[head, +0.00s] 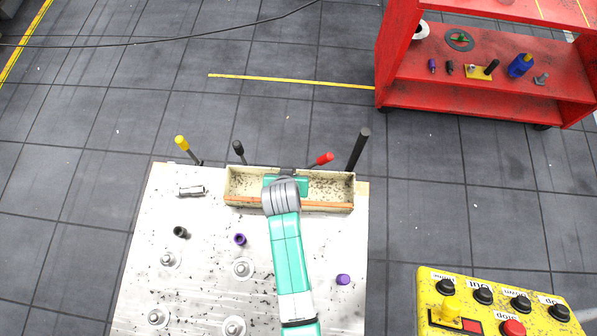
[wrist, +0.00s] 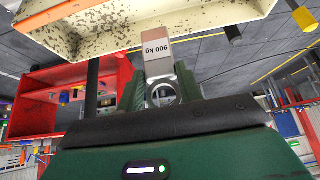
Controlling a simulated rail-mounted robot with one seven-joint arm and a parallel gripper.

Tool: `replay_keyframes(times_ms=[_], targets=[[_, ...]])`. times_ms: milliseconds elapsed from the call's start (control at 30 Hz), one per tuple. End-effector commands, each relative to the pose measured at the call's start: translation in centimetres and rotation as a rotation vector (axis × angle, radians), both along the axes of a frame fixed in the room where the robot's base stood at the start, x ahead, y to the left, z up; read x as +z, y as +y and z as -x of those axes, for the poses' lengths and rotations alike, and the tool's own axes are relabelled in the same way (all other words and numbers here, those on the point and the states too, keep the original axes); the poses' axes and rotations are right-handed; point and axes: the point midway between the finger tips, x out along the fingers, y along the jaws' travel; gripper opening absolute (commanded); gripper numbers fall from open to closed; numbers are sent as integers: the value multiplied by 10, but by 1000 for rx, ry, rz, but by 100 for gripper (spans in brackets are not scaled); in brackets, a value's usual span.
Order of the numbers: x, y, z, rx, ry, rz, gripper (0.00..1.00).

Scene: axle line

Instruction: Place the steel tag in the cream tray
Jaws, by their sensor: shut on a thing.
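The cream tray (head: 240,184) is a long, speckled open box at the far edge of the metal table. In the wrist view its speckled wall (wrist: 215,22) fills the top. My gripper (head: 287,180) is over the tray's middle in the head view. In the wrist view my gripper (wrist: 162,90) is shut on the steel tag (wrist: 157,52), a small block with a pale, upside-down "900 kg" face and a brownish end. The tag's end overlaps the tray's edge in the wrist view; I cannot tell whether they touch. My arm hides the tag in the head view.
Levers with yellow (head: 181,143), black and red (head: 324,158) handles stand behind the tray. A bolt (head: 191,191), a dark cylinder (head: 180,232) and purple caps (head: 343,280) are on the table (head: 200,285). A yellow control box (head: 480,322) is front right; a red shelf cart (head: 430,66) is back right.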

Motion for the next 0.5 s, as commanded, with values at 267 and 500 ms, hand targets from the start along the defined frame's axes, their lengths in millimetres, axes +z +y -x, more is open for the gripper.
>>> replay_keyframes(times_ms=[267,500], targets=[[-52,0,0,0,1,1,11],[-74,0,0,0,3,1,11]])
